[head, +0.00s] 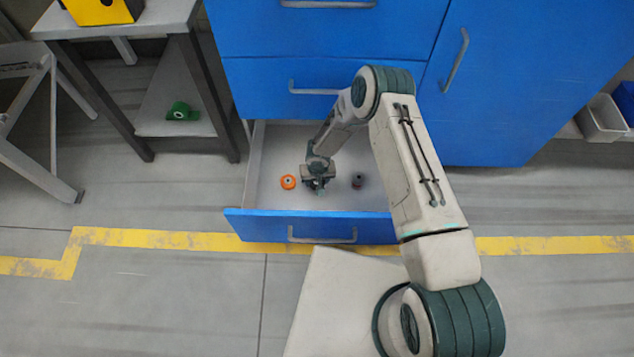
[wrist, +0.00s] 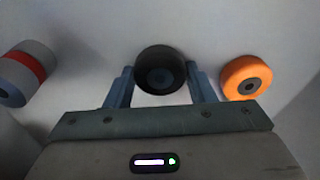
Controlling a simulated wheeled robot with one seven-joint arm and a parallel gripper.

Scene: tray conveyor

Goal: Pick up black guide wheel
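The black guide wheel (wrist: 160,62) is in the wrist view, lying on the pale drawer floor between the two blue-grey fingers of my gripper (wrist: 160,75). The fingers are apart, one on each side of the wheel, with little room at either side. I cannot tell whether they touch it. In the head view my gripper (head: 318,182) is low inside the open drawer (head: 262,160) and mostly hides the black wheel.
The drawer's blue front (head: 270,226) stands nearby. A green part (head: 182,112) sits on a shelf at left.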

